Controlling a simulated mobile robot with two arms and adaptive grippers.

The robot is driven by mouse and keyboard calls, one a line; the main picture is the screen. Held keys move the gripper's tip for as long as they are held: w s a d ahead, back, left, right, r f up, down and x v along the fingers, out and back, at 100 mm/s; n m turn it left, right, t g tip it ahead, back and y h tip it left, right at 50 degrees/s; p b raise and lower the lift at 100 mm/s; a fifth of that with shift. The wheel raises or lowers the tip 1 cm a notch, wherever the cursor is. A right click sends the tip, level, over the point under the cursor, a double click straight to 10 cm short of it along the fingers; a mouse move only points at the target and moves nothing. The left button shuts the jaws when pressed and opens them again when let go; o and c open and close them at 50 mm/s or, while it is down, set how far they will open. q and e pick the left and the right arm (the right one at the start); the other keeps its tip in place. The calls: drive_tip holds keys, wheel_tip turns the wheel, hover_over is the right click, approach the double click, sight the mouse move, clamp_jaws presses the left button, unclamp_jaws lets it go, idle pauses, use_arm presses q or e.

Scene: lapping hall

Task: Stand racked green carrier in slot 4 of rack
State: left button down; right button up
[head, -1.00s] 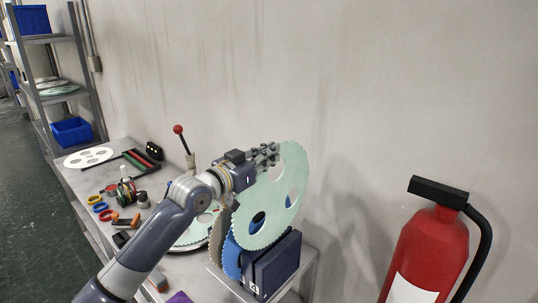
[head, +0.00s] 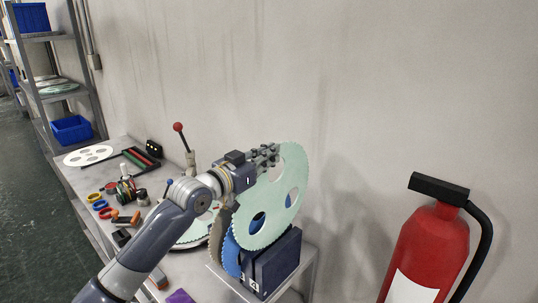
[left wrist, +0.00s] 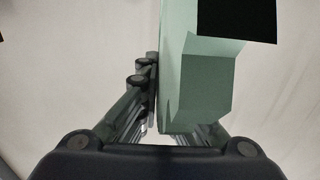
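The green carrier (head: 270,198) is a pale green toothed disc with large holes, standing upright above the dark blue rack (head: 278,264). My left gripper (head: 266,157) is shut on its upper left rim. The left wrist view shows the carrier (left wrist: 172,95) edge-on between the fingers (left wrist: 150,105). Its lower edge is at the rack's top; I cannot tell whether it is inside a slot. The rack's front shows a number 4 label. A blue carrier (head: 231,258) and a grey-brown carrier (head: 216,240) stand to its left. My right gripper is not in view.
The rack stands at the right end of a grey bench (head: 312,262) against the wall. A red-knobbed lever (head: 179,128) rises behind my arm. Tape rolls and tools (head: 122,190) crowd the left bench. A fire extinguisher (head: 432,245) is at right.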

sight(269, 210)
use_arm(q)
drive_tip(key=shift+f+b, duration=1)
drive_tip(key=shift+f, duration=0.45)
drive_tip(key=shift+f+b, duration=1.1)
drive_tip(key=shift+f, duration=0.6)
drive_tip(key=shift+f+b, duration=1.35)
drive_tip(key=shift+f, duration=0.65)
drive_tip(key=shift+f+b, duration=2.1)
drive_tip(key=shift+f, duration=0.9)
drive_tip(key=c, duration=1.7)
unclamp_jaws()
drive_tip(key=shift+s, duration=0.15)
